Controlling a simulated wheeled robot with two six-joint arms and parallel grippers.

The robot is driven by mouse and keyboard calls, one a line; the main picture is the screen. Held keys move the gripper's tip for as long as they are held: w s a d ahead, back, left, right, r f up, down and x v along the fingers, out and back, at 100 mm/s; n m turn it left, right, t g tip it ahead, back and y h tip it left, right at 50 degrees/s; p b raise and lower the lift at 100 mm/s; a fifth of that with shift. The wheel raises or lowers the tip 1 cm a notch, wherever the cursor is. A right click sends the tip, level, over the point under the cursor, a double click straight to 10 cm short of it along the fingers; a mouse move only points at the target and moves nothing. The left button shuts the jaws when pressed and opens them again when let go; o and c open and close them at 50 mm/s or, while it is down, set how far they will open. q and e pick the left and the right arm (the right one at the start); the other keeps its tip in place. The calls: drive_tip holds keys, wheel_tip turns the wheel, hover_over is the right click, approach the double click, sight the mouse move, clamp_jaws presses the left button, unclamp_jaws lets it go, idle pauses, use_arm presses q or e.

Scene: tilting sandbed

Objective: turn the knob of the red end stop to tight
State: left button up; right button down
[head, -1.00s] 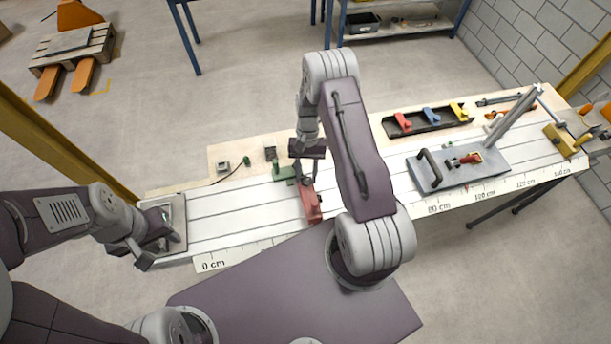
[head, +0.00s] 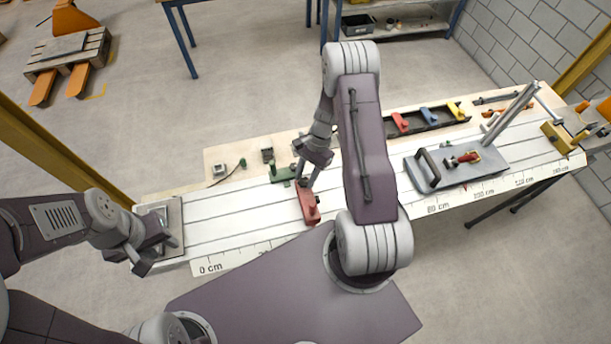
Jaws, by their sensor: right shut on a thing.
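The red end stop (head: 309,207) sits across the white slotted bed (head: 235,218), near its front edge at the left half. My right gripper (head: 304,181) is at the far end of the red end stop, pointing down, shut on its knob. The knob itself is hidden between the fingers, so its setting cannot be told. My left gripper (head: 153,256) hangs over the left end of the bed by a grey plate (head: 174,212), away from the red stop. Whether its fingers are apart is not clear.
A dark tray (head: 428,118) with red, blue and yellow pieces is at the back right. A grey plate with a black handle (head: 465,163) lies on the right half. The bed left of the red stop is clear.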

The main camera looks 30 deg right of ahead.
idle(0.5)
drive_tip(key=c, duration=0.9)
unclamp_jaws()
drive_tip(key=shift+c, duration=0.2)
drive_tip(key=shift+w+d+r, duration=0.1)
drive_tip(key=shift+d+r, duration=0.05)
drive_tip(key=shift+r, duration=0.2)
drive_tip(key=b+v, duration=0.2)
drive_tip(key=v, duration=0.6)
drive_tip(key=shift+r, duration=0.15)
